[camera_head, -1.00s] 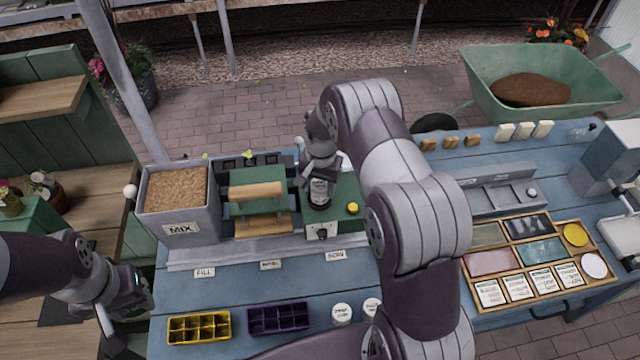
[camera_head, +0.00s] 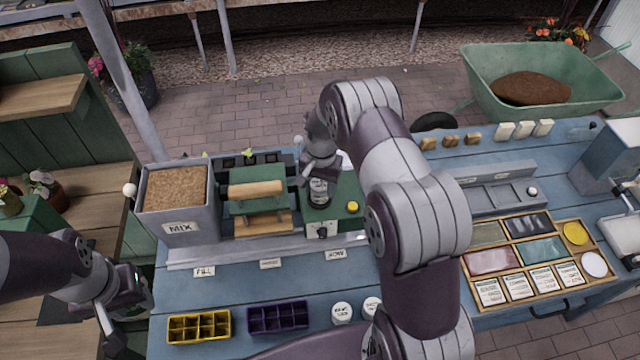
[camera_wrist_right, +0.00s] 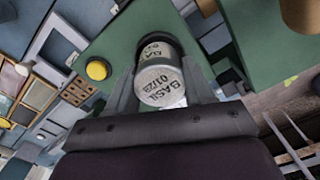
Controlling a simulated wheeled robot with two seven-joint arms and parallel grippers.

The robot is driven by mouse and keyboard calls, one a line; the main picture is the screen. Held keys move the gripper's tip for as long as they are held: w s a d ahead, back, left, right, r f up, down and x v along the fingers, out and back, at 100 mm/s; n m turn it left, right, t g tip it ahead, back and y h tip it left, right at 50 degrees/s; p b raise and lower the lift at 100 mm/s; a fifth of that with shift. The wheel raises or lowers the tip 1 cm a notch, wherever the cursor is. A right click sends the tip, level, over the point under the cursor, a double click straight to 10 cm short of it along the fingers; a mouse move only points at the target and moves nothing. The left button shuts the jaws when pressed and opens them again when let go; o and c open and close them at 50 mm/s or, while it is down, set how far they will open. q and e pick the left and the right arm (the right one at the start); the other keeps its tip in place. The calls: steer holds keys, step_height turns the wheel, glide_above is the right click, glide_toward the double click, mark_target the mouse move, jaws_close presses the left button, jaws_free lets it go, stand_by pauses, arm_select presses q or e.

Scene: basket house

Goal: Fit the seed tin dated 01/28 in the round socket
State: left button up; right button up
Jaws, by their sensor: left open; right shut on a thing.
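A small silver tin (camera_head: 319,190) stands upright at the green sowing box (camera_head: 347,190), over a dark round socket. I cannot tell whether it is seated. My right gripper (camera_head: 316,176) is shut on it from above. In the right wrist view the tin (camera_wrist_right: 160,78) sits between the fingers, with a label reading BASIL and what looks like 01/28. The socket's dark rim (camera_wrist_right: 154,38) shows beyond it, partly hidden by the tin. My left gripper (camera_head: 128,325) is open and empty at the left, off the table's edge.
Two white-lidded tins (camera_head: 341,313) stand at the front, the right one partly behind my right arm. Yellow (camera_head: 199,327) and purple (camera_head: 278,318) seed trays lie left of them. A yellow button (camera_head: 352,207) sits beside the socket.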

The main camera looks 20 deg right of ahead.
steer(key=shift+f+b, duration=0.35)
steer(key=shift+f, duration=0.2)
steer(key=o, duration=1.5)
steer(key=shift+c, duration=0.2)
steer(key=shift+r+p, duration=2.9)
steer(key=shift+r, duration=1.2)
steer(key=shift+f, duration=0.1)
